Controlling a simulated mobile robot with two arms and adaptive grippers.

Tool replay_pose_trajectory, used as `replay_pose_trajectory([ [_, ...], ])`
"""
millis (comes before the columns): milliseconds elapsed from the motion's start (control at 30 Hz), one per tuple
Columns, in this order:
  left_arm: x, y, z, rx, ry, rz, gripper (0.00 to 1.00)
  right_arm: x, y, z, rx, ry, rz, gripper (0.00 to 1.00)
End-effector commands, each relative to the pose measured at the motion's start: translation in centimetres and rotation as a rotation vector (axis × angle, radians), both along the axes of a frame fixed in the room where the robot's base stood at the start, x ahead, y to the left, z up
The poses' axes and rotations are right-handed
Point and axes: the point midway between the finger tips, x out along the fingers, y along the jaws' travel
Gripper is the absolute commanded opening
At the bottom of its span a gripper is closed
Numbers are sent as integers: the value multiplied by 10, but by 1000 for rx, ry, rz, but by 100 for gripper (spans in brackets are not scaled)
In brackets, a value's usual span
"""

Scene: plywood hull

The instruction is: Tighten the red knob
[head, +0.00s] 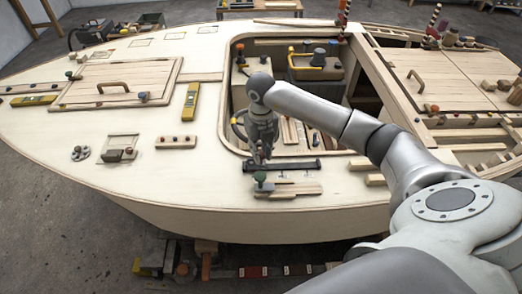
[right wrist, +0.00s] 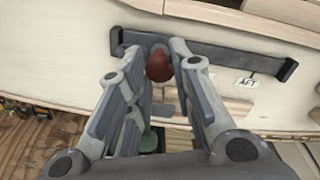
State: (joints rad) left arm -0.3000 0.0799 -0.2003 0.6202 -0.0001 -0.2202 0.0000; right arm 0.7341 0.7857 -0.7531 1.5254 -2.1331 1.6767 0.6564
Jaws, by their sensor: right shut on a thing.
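The red knob (right wrist: 158,66) shows in the right wrist view as a reddish-brown ball at the left part of a dark bar (right wrist: 225,57). My right gripper (right wrist: 162,58) has its two fingers on either side of the knob and is shut on it. In the head view my right gripper (head: 261,156) points down at the left end of the dark bar (head: 290,166), near the cockpit's front edge. There the knob is hidden by the fingers. My left gripper is not in view.
A green knob (head: 261,177) on a small block stands just in front of the bar. A label reading AFT (right wrist: 246,84) lies beside the bar. The open cockpit (head: 226,110) is behind. A yellow level (head: 191,95) and a block with knobs (head: 176,142) lie left on the deck.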

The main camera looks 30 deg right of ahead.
Motion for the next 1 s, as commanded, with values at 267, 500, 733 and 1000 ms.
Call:
replay_pose_trajectory([
  [267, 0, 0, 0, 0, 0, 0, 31, 0, 0, 0, 0, 1, -263, 0],
  [500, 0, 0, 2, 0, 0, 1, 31, 0, 0, 1, 0, 1, -492, 0],
  [733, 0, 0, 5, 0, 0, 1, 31, 0, 0, 1, 0, 1, -711, 0],
  [1000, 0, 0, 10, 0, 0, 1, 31, 0, 0, 1, 0, 1, -967, 0],
])
